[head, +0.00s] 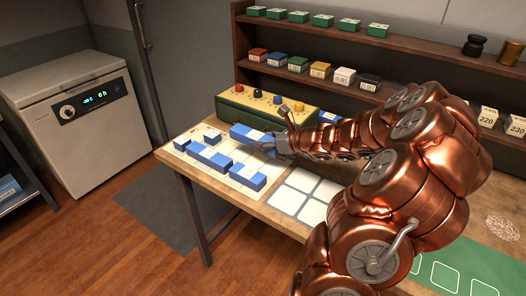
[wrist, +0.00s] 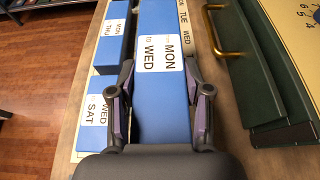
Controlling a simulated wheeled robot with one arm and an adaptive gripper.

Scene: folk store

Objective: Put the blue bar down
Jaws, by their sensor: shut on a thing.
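The blue bar (head: 252,134), with a white label reading "MON to WED", is between the fingers of my gripper (head: 276,143). In the wrist view the bar (wrist: 160,105) runs lengthwise between both fingertips (wrist: 160,78), and they are shut on it. The bar is over the far side of a white board (head: 190,138) on the wooden table. I cannot tell whether it touches the board. Other blue bars (head: 209,157) lie on the board, nearer the table's front edge. In the wrist view, bars with labels (wrist: 113,28) lie left of the held bar.
A green and cream box with knobs (head: 240,106) and a brass handle (wrist: 212,30) stands close to the right of the held bar in the wrist view. White squares (head: 304,180) lie right of the board. A shelf (head: 262,69) with small boxes is behind.

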